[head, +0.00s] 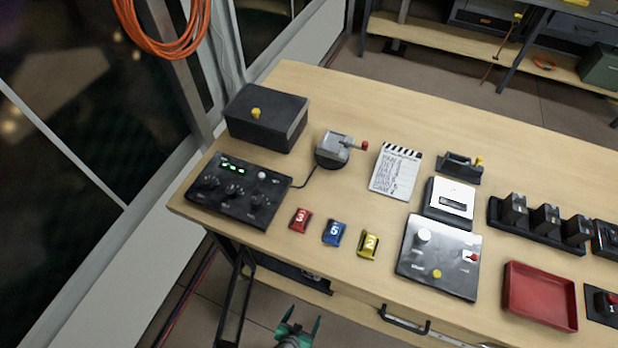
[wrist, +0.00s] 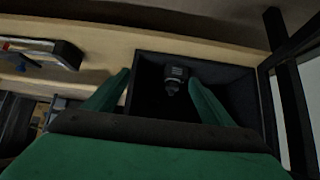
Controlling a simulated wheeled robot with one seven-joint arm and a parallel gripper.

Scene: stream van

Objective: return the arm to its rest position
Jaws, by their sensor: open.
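My gripper (head: 303,322) shows at the bottom of the head view, in front of the table's near edge and below the tabletop. Its two green fingers are apart with nothing between them. In the wrist view, the gripper (wrist: 159,76) is open, and its fingers frame part of a dark open-topped box or drawer (wrist: 232,82). A small black object (wrist: 175,76) shows in that compartment beyond the fingertips. I cannot tell its exact distance; no contact shows. Most of my arm is out of view.
The wooden table (head: 330,95) carries a black control box (head: 238,190), a dark lidded box (head: 267,117), a grey panel (head: 440,257) and a red tray (head: 541,296). Red, blue and yellow numbered blocks (head: 334,233) lie near the front edge. A dark handle (head: 403,320) sticks out in front.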

